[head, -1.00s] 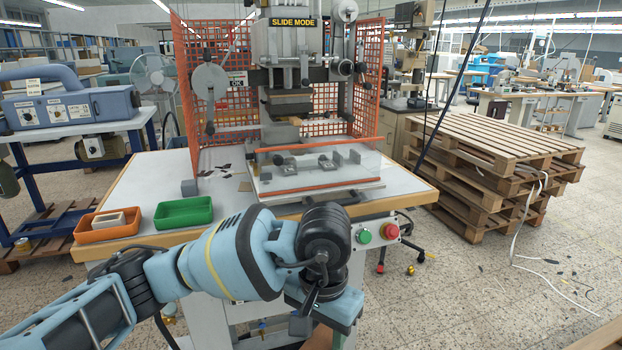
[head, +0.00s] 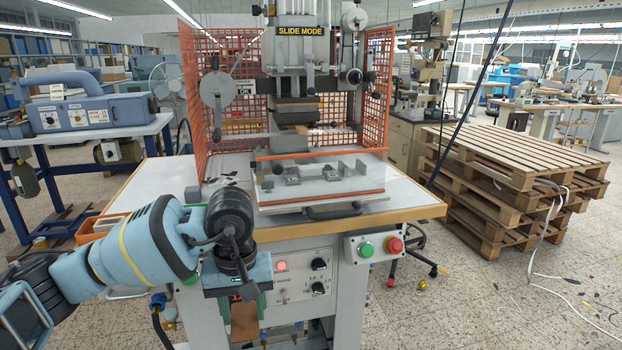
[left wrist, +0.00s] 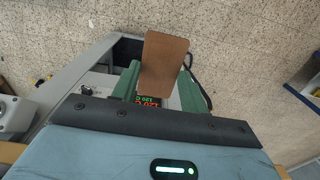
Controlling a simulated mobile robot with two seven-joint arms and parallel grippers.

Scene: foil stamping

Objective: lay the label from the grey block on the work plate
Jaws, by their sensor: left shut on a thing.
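A flat brown label (head: 244,324) hangs below my left gripper (head: 243,301), in front of the press table. In the left wrist view the label (left wrist: 164,62) is gripped between the green fingers of my left gripper (left wrist: 160,88) and sticks out past their tips. The press bed (head: 320,196), with several small grey fixtures on it, is behind a clear guard with orange edges; I cannot tell exactly which part is the work plate. A small grey block (head: 193,194) sits on the table left of the guard. My right gripper is not in view.
The press head (head: 292,105) hangs above the bed, between orange mesh screens (head: 207,125). My left arm partly hides an orange bin (head: 90,228). A button box (head: 375,246) is on the table front. Wooden pallets (head: 505,165) stand at right.

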